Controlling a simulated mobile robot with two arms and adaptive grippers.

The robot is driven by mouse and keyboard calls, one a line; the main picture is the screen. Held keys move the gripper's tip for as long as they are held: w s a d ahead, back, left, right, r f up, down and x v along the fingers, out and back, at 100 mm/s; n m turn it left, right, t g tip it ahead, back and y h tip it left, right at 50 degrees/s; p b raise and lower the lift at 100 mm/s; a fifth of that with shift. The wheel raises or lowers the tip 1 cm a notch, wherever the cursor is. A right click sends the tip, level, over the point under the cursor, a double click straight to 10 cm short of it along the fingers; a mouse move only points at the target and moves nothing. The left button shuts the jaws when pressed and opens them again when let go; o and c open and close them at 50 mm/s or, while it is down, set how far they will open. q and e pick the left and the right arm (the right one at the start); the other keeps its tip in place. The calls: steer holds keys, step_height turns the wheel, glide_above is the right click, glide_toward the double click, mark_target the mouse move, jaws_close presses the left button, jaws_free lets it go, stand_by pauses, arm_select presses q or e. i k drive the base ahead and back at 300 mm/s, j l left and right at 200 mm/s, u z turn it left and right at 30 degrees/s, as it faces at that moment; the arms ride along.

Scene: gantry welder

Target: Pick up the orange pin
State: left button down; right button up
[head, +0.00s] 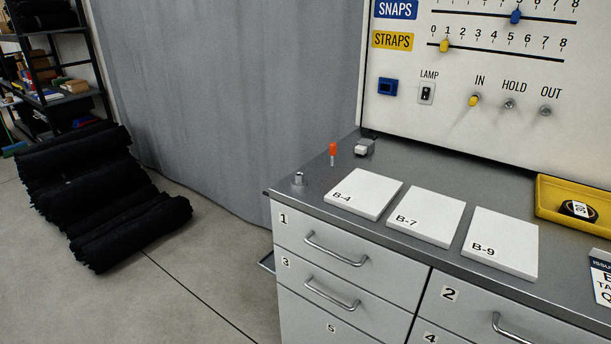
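The orange pin (333,151) stands upright near the back left part of the grey bench top (400,169). It has an orange upper part and a short pale lower part. It is small, and I cannot tell what its lower end sits in. Neither of my grippers shows in the head view.
A metal fitting (299,179) stands at the bench's left corner; a small white-grey block (363,148) is right of the pin. White plates B-4 (363,190), B-7 (425,213) and B-9 (500,240) lie in front. A yellow tray (560,217) is right. Black rolls (90,190) lie on the floor.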

mark_target(334, 146)
steer(key=i+l+z, duration=0.85)
steer(key=k+l, duration=0.1)
